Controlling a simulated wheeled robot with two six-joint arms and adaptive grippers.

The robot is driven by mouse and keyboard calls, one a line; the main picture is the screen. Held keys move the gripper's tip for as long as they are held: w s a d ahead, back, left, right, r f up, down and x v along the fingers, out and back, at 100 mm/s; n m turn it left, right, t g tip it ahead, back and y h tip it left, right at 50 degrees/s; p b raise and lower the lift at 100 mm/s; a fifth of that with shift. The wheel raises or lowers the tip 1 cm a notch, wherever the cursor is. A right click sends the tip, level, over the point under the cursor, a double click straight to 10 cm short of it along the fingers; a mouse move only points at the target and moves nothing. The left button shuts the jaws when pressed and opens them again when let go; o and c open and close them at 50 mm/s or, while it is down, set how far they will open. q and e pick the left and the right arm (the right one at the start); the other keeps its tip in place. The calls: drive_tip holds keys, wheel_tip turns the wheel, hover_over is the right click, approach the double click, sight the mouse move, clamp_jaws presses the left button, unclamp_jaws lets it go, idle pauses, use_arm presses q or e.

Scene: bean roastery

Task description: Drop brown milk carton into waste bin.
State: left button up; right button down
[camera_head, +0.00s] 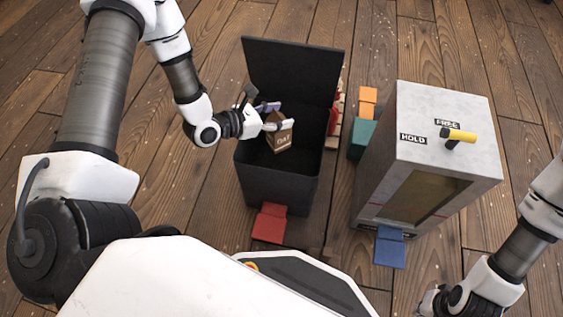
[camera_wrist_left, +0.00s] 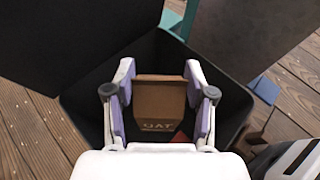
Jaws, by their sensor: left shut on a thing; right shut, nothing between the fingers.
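The brown milk carton (camera_head: 281,139) is marked with pale letters and hangs tilted at the mouth of the waste bin. My left gripper (camera_head: 278,116) is shut on the carton, and its fingers are on the carton's two sides in the left wrist view (camera_wrist_left: 160,100). The black waste bin (camera_head: 275,188) has its lid (camera_head: 292,70) raised at the back. In the left wrist view the bin's dark walls (camera_wrist_left: 85,92) surround the carton. My right gripper (camera_head: 446,301) is low at the right, partly cut off by the frame's bottom edge, shut and empty.
A red pedal (camera_head: 270,223) sticks out at the bin's front. To the right stands a grey cabinet (camera_head: 420,150) with a yellow-handled lever (camera_head: 458,136), labels HOLD and FREE, and a blue pedal (camera_head: 390,248). Orange (camera_head: 368,95) and teal (camera_head: 361,140) blocks lie between them. Wooden floor surrounds everything.

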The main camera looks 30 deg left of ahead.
use_arm(q)
drive_tip(key=shift+f, duration=0.15)
drive_tip(key=o, duration=1.1)
drive_tip(key=v, duration=0.7)
drive_tip(key=shift+s, duration=0.2)
drive_tip(key=shift+s+a, duration=0.1)
drive_tip(key=shift+a, duration=0.05)
